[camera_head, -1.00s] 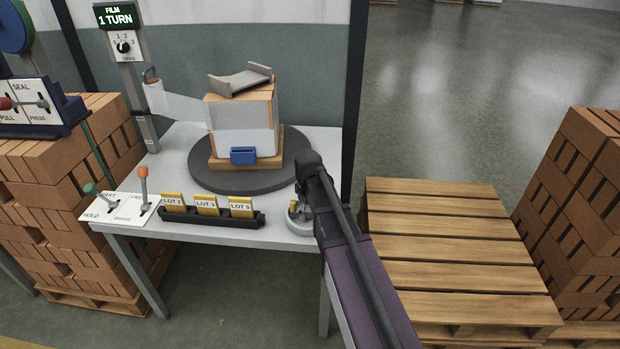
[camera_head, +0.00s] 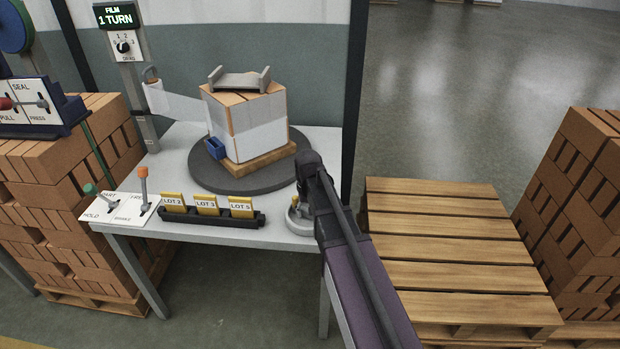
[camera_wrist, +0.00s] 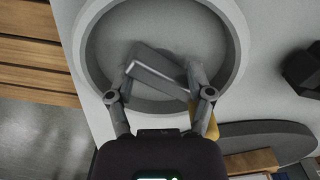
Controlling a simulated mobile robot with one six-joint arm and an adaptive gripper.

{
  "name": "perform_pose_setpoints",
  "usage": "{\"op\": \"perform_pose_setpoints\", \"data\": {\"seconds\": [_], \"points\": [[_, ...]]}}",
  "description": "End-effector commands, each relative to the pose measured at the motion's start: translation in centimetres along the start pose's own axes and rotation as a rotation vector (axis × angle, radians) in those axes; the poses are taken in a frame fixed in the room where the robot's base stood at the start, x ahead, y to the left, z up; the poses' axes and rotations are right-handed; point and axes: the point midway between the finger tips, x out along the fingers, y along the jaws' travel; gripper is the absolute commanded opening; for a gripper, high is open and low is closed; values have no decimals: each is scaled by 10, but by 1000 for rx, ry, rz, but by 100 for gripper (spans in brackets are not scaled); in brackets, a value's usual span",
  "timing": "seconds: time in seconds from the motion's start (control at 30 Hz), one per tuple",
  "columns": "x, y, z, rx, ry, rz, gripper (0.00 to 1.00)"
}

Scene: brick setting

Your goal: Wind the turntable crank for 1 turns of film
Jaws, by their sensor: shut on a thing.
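The crank (camera_head: 297,226) has a pale round base at the table's front right corner. Its ring also fills the wrist view (camera_wrist: 236,30), with a grey bar across it and a yellow part (camera_wrist: 207,122) at the right finger. My gripper (camera_wrist: 162,85) is shut on the crank; in the head view my arm hides most of the grip. The dark round turntable (camera_head: 210,178) carries a brick pack (camera_head: 262,105) on a wooden base, partly wrapped in white film (camera_head: 182,106). The film runs from the pack to the roll (camera_head: 154,92) on the post. The display (camera_head: 117,16) reads FILM 1 TURN.
A black rack (camera_head: 215,217) with yellow lot cards lies along the table's front edge. Two levers (camera_head: 143,188) stand on a plate at the left. A wooden pallet stack (camera_head: 450,250) is right of my arm. Brick stacks (camera_head: 580,200) stand on both sides.

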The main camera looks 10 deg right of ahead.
Motion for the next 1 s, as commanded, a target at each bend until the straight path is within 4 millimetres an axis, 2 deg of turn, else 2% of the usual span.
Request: {"op": "perform_pose_setpoints", "data": {"seconds": [1.0], "points": [[0,-1,0,677,-1,-1,60]]}}
